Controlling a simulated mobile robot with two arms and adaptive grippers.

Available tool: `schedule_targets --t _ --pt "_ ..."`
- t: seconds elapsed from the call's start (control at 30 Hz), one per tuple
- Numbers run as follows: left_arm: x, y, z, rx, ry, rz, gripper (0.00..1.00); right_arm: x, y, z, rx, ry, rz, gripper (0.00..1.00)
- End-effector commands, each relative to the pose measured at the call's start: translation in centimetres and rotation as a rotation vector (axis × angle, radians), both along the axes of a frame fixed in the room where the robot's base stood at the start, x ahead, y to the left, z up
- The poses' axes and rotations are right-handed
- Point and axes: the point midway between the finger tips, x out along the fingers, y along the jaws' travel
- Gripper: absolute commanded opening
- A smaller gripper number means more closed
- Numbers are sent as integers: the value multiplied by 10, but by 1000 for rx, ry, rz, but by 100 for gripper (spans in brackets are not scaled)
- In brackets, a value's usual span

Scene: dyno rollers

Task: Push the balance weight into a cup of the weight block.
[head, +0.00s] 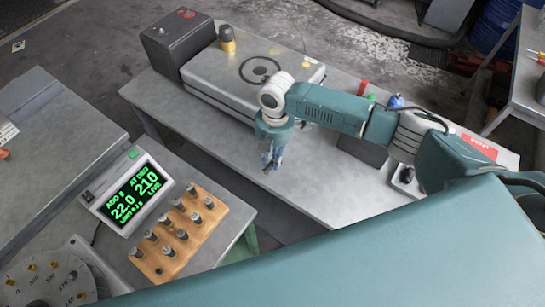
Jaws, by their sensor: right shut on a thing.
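The weight block (200,243) is a wooden block at lower left in the head view, on a grey bench. Several small grey cylindrical weights stand upright in its cups. A dark spot near its front left end looks like a cup without a standing weight. My right gripper (268,165) points down, to the upper right of the block and apart from it. It is shut on a small dark thing, probably the balance weight; the fingers mostly hide it. My left gripper is not in view.
A display (131,194) left of the block reads 22.0 and 210 in green. A dial disc (45,288) is at bottom left. A grey machine plate (215,75) lies on the long bench behind. Red, green and blue small items stand beyond my right arm.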

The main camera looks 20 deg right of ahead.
Motion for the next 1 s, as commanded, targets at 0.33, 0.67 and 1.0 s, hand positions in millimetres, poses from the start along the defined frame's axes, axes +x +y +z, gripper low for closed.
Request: schedule_targets --t 0.33,0.67,1.0 --pt "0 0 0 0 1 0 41 0 0 0 0 0 0 41" --pt "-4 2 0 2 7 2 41 1 -1 9 0 -1 -1 41" --pt "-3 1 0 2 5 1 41 5 -4 76 1 -5 0 41"
